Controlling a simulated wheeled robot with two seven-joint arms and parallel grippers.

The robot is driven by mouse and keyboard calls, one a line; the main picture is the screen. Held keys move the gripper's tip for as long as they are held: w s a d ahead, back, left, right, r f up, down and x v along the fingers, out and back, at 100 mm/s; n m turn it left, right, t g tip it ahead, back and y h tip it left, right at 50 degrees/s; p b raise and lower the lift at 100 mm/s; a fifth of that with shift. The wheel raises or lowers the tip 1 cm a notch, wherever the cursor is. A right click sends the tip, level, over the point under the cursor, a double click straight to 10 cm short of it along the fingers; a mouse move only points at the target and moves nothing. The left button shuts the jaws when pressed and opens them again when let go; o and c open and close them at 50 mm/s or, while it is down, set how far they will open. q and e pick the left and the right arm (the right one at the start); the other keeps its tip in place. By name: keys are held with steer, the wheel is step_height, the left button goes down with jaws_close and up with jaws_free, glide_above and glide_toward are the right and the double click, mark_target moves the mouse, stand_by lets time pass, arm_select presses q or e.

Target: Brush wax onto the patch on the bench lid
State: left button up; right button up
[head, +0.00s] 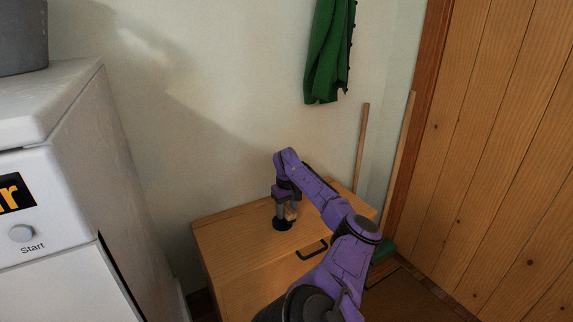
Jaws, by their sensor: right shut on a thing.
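The wooden bench (225,245) stands against the wall in the lower middle, its lid (232,226) closed. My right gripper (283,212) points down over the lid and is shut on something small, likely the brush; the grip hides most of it. A small tan piece (291,213) shows beside the fingers. A dark round shape (282,224) lies right under the fingertips, at the lid surface; I cannot tell if it is the patch or part of the held thing. No other patch stands out on the lid. My left gripper is out of view.
A white appliance (70,190) stands close on the left with a grey container (22,38) on top. A dark handle (312,250) is on the bench. A green cloth (329,50) hangs above. Wooden poles (362,148) lean behind, near a plank door (495,150).

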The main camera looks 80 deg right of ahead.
steer(key=shift+f+b, duration=0.45)
steer(key=shift+f, duration=0.15)
stand_by(0.5)
stand_by(0.9)
step_height(320, 180, up, 7)
steer(key=p, duration=0.7)
steer(key=shift+f, duration=0.1)
stand_by(0.4)
steer(key=f+b, duration=0.2)
steer(key=w+f+b, duration=0.2)
steer(key=f+b, duration=0.1)
steer(key=shift+d+f+b, duration=0.1)
steer(key=shift+f+b, duration=0.2)
steer(key=shift+f, duration=0.05)
steer(key=shift+f+b, duration=0.45)
steer(key=shift+f, duration=0.1)
stand_by(0.8)
steer(key=shift+r, duration=0.1)
stand_by(0.4)
